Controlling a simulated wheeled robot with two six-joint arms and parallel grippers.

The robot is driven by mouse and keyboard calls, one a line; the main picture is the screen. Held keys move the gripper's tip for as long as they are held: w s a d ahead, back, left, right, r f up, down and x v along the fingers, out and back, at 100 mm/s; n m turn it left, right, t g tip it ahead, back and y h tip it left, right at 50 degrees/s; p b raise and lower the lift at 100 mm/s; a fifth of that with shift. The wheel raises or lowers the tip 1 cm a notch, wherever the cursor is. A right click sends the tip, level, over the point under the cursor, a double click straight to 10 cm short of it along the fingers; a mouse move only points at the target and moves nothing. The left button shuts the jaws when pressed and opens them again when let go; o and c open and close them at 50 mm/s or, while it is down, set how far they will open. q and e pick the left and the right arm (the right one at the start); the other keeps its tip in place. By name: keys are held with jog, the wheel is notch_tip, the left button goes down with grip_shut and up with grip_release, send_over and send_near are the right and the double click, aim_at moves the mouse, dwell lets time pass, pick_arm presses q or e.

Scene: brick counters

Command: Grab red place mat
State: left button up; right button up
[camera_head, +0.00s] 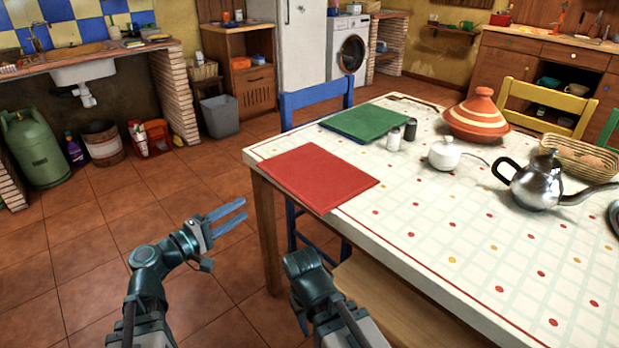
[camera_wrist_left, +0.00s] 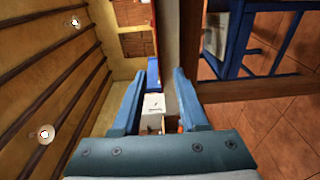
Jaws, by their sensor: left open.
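The red place mat (camera_head: 318,177) lies flat on the near left corner of the white patterned table (camera_head: 453,262), close to the edge. My left gripper (camera_head: 244,210) is open and empty, in front of and to the left of the table corner, apart from the mat. The left wrist view shows its two blue fingers (camera_wrist_left: 159,74) spread with nothing held between them. The mat cannot be made out in that view. My right arm shows at the near table edge, but its gripper is not visible.
A green place mat (camera_head: 368,122) lies farther back, beside two shakers (camera_head: 394,138). A white sugar bowl (camera_head: 445,154), a tagine (camera_head: 477,116), a metal teapot (camera_head: 537,181) and a basket (camera_head: 580,156) stand to the right. A blue chair (camera_head: 317,98) is behind the table.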

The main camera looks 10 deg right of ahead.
pick_arm(q)
send_near(278, 182)
jog(key=x, duration=0.3)
jog(key=shift+d+f, duration=0.2)
jog(key=shift+d, duration=0.25)
jog(key=x, duration=0.4)
jog(key=shift+w+a+r, duration=0.1)
jog(key=shift+w+a, duration=0.05)
jog(key=shift+w, duration=0.2)
jog(key=shift+w+d, duration=0.25)
jog(key=shift+d, duration=0.1)
grip_shut()
dwell(0.8)
